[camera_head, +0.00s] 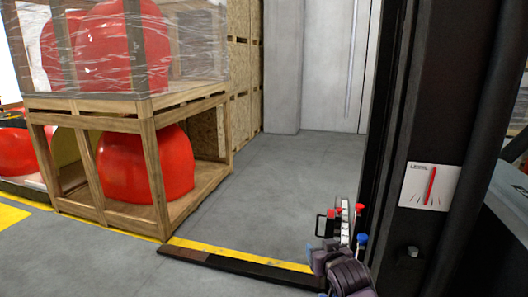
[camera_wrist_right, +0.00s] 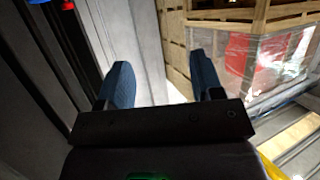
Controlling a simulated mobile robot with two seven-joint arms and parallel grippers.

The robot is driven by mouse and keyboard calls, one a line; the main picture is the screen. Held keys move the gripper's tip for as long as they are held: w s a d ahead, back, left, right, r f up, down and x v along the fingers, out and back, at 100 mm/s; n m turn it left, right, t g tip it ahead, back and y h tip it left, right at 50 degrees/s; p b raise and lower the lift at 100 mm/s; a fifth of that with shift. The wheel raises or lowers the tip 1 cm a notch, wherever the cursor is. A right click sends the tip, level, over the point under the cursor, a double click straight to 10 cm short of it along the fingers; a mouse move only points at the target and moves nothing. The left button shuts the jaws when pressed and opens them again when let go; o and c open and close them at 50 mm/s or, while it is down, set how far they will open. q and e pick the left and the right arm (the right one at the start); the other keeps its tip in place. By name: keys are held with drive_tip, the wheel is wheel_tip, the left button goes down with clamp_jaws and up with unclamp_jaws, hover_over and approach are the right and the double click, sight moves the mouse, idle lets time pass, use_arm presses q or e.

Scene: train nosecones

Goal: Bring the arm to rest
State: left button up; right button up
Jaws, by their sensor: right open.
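My right gripper (camera_wrist_right: 163,82) shows in the right wrist view with its two dark blue fingers spread wide. Nothing is between the fingers; a bright strip of background shows through the gap. In the head view, my right arm shows low right of centre, beside a dark upright post. Small red and blue pieces stand close to it there, and how they relate to the gripper cannot be told. My left gripper is in neither view.
A wooden crate (camera_head: 150,122) holding red nosecones (camera_head: 145,165) stands at left, its upper part wrapped in clear film. A dark post (camera_head: 480,60) stands at right. A yellow-and-black floor strip (camera_head: 240,256) runs in front. The grey floor (camera_head: 300,180) between is clear.

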use_arm(q)
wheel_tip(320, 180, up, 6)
drive_tip(key=p, duration=0.5)
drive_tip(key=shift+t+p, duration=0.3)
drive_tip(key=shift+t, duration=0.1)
use_arm(e)
drive_tip(key=s+d+f+g, duration=0.1)
drive_tip(key=s+d+f, duration=0.3)
drive_tip(key=s, duration=1)
drive_tip(key=s+d+f+h, duration=0.1)
drive_tip(key=s+d+f, duration=0.2)
drive_tip(key=s, duration=1.2)
drive_tip(key=s+d+f+g, duration=0.1)
drive_tip(key=s+d+f, duration=0.3)
drive_tip(key=s, duration=1.1)
drive_tip(key=shift+s+d+f+g+h, duration=0.2)
drive_tip(key=shift+d+f+g+h, duration=0.15)
drive_tip(key=shift+f, duration=0.25)
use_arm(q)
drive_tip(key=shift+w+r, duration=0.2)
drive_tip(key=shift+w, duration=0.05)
